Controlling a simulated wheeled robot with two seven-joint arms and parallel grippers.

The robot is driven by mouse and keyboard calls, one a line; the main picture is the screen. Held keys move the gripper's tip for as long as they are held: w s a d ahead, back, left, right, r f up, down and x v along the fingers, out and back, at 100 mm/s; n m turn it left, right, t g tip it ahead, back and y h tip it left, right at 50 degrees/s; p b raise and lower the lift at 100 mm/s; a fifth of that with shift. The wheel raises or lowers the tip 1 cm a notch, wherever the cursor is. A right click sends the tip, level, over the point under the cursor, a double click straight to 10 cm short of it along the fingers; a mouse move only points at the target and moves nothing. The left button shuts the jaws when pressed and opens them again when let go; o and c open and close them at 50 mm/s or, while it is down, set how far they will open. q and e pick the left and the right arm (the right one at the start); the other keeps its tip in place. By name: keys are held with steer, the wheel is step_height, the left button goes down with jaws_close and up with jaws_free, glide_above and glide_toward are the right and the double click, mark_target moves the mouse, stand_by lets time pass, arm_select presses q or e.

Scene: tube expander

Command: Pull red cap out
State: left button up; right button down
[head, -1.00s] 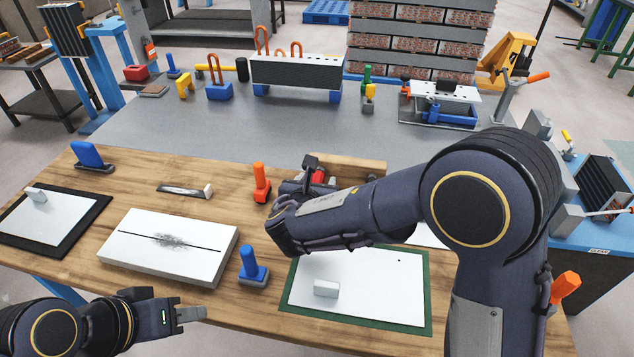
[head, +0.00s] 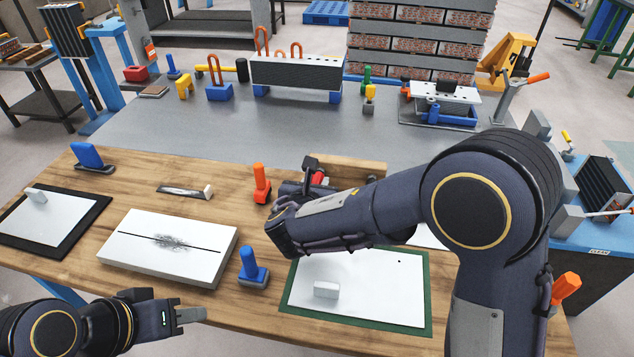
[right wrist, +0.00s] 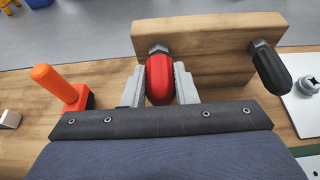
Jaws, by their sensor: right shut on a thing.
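The red cap (right wrist: 159,80) is in the middle of the right wrist view, in front of a wooden block (right wrist: 212,45). My right gripper (right wrist: 159,88) is shut on the cap, with one grey finger at each side. A dark metallic part shows between the cap and the block; whether the cap is still joined to it I cannot tell. In the head view, a little of the red cap (head: 318,177) shows beyond my right wrist, which hides the rest. My left gripper (head: 188,314) is low at the left, apart from the cap; its finger gap is not clear.
A black handle-like part (right wrist: 271,68) sticks out of the block's right side. An orange-handled tool (head: 261,182) stands left of my right gripper, a blue one (head: 252,266) nearer. A white slab (head: 170,245) and a green-edged board (head: 355,322) lie on the wooden table.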

steer(key=shift+s+a, duration=0.15)
steer(key=shift+s, duration=0.5)
steer(key=shift+s+a+b, duration=0.2)
steer(key=shift+s+a, duration=0.05)
steer(key=shift+s, duration=0.95)
steer(key=shift+s+a+b, duration=0.2)
steer(key=shift+s, duration=0.95)
